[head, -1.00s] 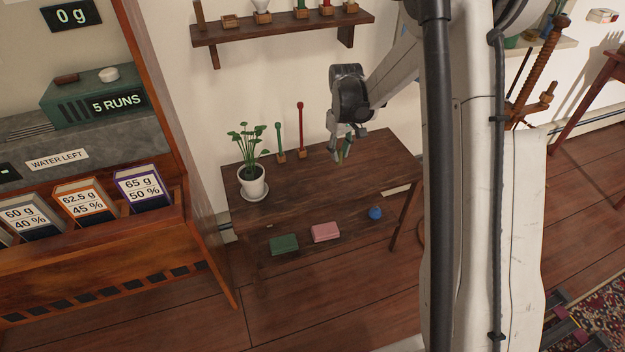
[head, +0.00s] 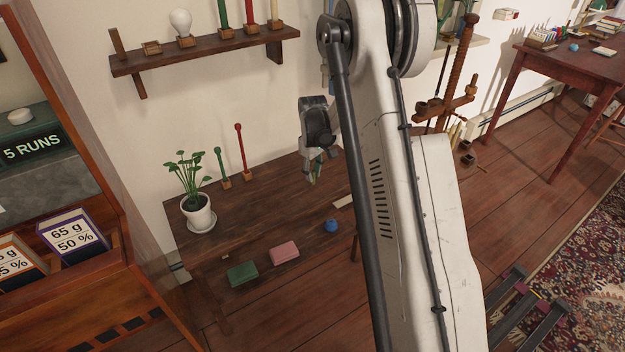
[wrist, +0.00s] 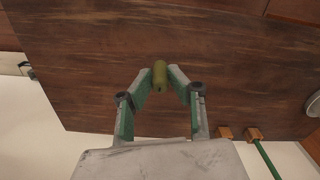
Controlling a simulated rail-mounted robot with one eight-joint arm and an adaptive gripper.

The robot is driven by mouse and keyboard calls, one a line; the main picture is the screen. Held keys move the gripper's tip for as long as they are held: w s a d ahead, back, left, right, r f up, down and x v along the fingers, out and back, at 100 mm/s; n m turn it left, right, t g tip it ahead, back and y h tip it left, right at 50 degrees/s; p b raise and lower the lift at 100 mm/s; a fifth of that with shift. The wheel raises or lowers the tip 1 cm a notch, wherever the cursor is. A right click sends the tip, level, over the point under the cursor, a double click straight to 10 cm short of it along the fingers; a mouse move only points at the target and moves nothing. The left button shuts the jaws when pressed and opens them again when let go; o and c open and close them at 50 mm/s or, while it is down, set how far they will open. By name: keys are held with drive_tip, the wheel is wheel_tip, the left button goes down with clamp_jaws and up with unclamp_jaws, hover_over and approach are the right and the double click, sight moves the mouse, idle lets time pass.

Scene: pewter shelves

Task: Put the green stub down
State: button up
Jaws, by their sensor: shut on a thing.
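My gripper (head: 314,180) is over the right part of the dark wooden table (head: 262,192), pointing down. It is shut on the green stub (wrist: 160,75), a short olive-green cylinder between the fingertips in the wrist view. In the head view the green stub (head: 315,172) is small and partly hidden by the fingers. The wrist view shows bare tabletop (wrist: 90,70) beyond the stub. I cannot tell the exact gap between the stub and the tabletop.
A potted plant (head: 198,213) stands at the table's left end. A green stick (head: 220,163) and a red stick (head: 241,152) stand in wooden blocks at the back. Below lie a green box (head: 243,274), a pink box (head: 285,253) and a blue object (head: 331,226). A wall shelf (head: 205,52) hangs above.

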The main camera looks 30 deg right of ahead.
drive_tip(key=shift+f, duration=1)
drive_tip(key=shift+f+b, duration=0.2)
drive_tip(key=shift+b, duration=0.1)
drive_tip(key=o, duration=0.9)
drive_tip(key=shift+c, duration=0.2)
drive_tip(key=shift+r, duration=0.15)
